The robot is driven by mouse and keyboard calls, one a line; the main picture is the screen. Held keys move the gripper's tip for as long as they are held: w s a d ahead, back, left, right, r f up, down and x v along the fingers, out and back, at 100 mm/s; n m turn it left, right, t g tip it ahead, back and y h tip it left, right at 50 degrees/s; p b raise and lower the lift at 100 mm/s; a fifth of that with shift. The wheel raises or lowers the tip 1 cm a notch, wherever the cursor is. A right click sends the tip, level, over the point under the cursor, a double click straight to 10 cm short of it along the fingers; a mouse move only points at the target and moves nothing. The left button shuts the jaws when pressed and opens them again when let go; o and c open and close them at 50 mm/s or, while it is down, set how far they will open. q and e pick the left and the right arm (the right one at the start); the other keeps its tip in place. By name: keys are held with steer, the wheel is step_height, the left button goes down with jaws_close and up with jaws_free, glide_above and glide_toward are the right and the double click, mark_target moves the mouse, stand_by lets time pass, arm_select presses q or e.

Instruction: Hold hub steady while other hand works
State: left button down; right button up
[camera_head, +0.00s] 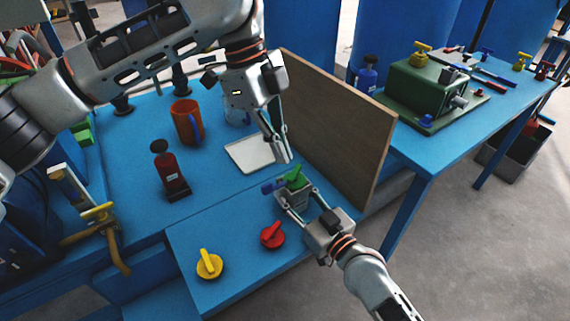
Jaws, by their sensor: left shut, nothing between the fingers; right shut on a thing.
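The hub (291,198), a small grey block, stands near the right side of the front blue surface. A green knob (296,178) sits on its top and a blue knob (270,187) sticks out to its left. My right gripper (295,194) comes from the lower right and is shut on the hub, hiding part of its body. My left gripper (284,158) points down just above and behind the green knob. It is shut and empty, with a small gap seeming to lie between its tips and the knob.
A red knob (272,236) and a yellow knob (209,265) lie in front. A wooden board (340,125) stands close on the right. A white tray (250,154), an orange mug (186,122) and a dark red bottle (170,172) stand behind and left.

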stand_by(0.4)
steer(key=o, duration=1.5)
